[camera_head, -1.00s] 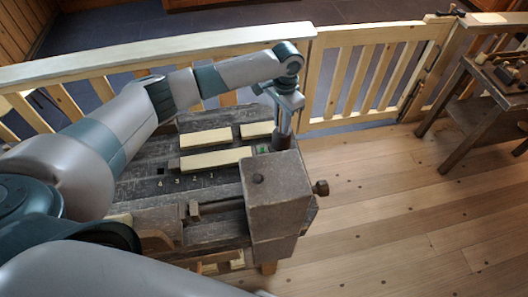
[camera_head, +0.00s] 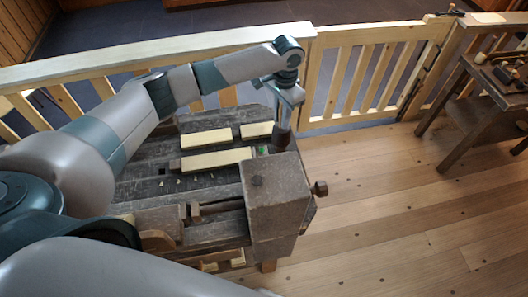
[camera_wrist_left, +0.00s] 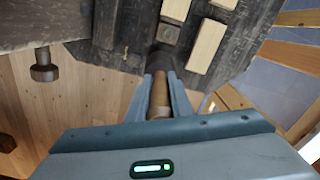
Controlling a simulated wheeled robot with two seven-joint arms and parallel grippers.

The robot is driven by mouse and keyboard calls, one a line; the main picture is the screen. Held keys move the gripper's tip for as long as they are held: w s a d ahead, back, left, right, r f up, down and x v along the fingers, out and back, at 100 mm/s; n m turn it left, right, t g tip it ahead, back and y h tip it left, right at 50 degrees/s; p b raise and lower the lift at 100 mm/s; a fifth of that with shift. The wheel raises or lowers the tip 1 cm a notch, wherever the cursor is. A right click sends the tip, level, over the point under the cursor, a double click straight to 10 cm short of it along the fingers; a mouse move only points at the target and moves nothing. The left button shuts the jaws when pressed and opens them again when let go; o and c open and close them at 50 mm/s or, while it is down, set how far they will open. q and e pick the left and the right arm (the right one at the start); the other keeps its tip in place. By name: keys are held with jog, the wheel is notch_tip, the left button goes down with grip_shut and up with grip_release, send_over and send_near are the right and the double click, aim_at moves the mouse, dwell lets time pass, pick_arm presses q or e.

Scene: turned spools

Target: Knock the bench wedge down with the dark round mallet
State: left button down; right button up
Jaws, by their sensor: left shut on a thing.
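My left gripper (camera_head: 285,122) is shut on the mallet, pointing down over the right end of the workbench. The mallet's dark round head (camera_head: 281,140) is below the fingers, near the large end block. In the left wrist view the brown mallet handle (camera_wrist_left: 160,98) stands between my left gripper's fingers (camera_wrist_left: 160,85), with the dark head (camera_wrist_left: 164,60) beyond. A small dark square piece (camera_wrist_left: 168,33), which looks like the bench wedge, is set in the bench top just past the head. I cannot tell its height or whether the mallet touches it. My right gripper is out of view.
The workbench (camera_head: 150,187) carries several pale wooden strips (camera_head: 216,160) and a large block (camera_head: 285,190) at its right end. A wooden railing (camera_head: 180,47) runs behind it. A side table (camera_head: 478,95) with tools stands at right. Floor between is clear.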

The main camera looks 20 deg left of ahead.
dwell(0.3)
pick_arm(q)
jog(key=shift+f+b, duration=0.3)
jog(key=shift+f, duration=1.25)
jog(key=shift+r, duration=0.1)
jog(key=shift+r+p, duration=0.3)
jog(key=shift+r, duration=1.3)
